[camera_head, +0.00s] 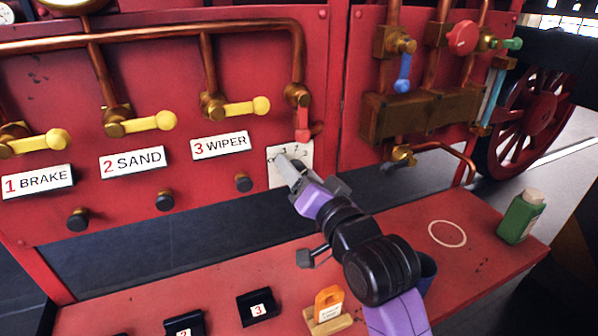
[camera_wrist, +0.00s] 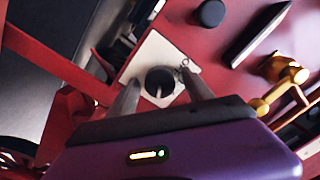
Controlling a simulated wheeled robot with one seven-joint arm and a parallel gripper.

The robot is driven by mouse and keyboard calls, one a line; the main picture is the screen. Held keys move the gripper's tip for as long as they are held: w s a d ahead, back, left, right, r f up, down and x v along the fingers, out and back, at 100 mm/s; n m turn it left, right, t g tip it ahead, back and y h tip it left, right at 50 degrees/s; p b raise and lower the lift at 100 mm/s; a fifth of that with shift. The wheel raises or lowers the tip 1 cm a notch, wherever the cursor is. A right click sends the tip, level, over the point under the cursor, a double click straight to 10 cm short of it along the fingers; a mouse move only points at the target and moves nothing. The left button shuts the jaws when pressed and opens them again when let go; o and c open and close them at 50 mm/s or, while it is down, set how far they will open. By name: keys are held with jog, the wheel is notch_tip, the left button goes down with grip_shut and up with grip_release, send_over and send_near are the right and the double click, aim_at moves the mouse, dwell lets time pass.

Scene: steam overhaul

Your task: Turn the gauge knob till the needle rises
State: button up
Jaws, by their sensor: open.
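The black knob (camera_wrist: 160,83) with a pale pointer line sits on a white plate (camera_wrist: 150,55) in the wrist view. The plate also shows in the head view (camera_head: 303,158), with small marks near its top edge. My gripper (camera_head: 287,168) is in front of this plate and hides the knob in the head view. In the wrist view its open fingers lie to either side of the knob. I cannot tell whether they touch it. A round white dial (camera_head: 5,14) is cut off at the top left corner of the head view; its needle is not readable.
A red-handled valve (camera_head: 302,122) hangs just above the plate. Yellow levers (camera_head: 246,107) and labels (camera_head: 220,145) are to the left, with black knobs (camera_head: 243,183) below. An orange tag (camera_head: 328,300) and a green bottle (camera_head: 521,216) stand on the red bench (camera_head: 400,215).

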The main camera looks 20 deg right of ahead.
grip_shut()
jog(key=shift+n, duration=0.4)
jog(key=n+p, duration=0.1)
jog(key=n, duration=0.1)
jog(key=shift+n, duration=0.3)
jog(key=shift+n+p, duration=0.45)
jog(key=shift+n, duration=1.75)
